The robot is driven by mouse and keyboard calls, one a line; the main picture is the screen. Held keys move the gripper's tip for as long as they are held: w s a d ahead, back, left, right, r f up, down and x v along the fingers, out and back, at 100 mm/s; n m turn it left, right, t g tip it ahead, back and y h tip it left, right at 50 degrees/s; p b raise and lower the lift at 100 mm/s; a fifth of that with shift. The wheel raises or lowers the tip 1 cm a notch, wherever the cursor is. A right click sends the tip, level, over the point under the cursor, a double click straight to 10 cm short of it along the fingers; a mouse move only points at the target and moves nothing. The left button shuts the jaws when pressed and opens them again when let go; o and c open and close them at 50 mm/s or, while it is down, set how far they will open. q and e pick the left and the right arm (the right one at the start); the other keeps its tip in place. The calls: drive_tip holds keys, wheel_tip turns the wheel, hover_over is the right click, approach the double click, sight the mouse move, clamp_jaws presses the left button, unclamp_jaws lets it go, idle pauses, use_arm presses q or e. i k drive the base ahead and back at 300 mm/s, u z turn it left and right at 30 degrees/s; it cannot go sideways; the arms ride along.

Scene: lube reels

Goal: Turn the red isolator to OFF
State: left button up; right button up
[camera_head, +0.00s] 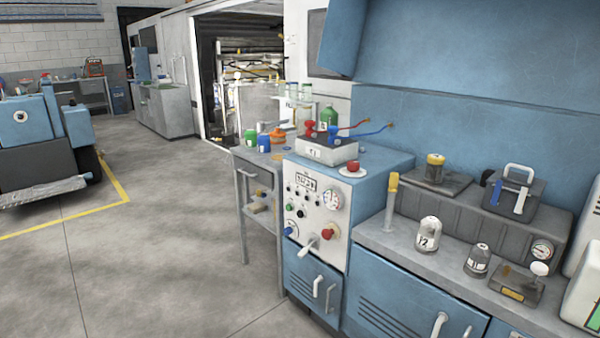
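A blue cabinet with a white front control panel (317,203) stands in the middle of the head view. A red rotary knob (328,232) sits on the lower right of that panel, and it looks like the red isolator. It is small in the view, and I cannot read its position or any OFF mark. A red mushroom-shaped button (353,167) sits on a white base on top of the cabinet. Neither of my grippers is in view, and nothing touches the knob.
The panel also carries a gauge (332,200), a blue dial (291,229) and a white lever (307,245) close below left of the knob. A grey bench (395,240) with bottles and a toolbox adjoins on the right. The floor (190,240) left of the cabinet is clear.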

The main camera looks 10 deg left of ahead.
sight(352, 166)
drive_tip(key=u, duration=0.95)
drive_tip(key=i, duration=3.25)
drive_tip(key=z, duration=1.8)
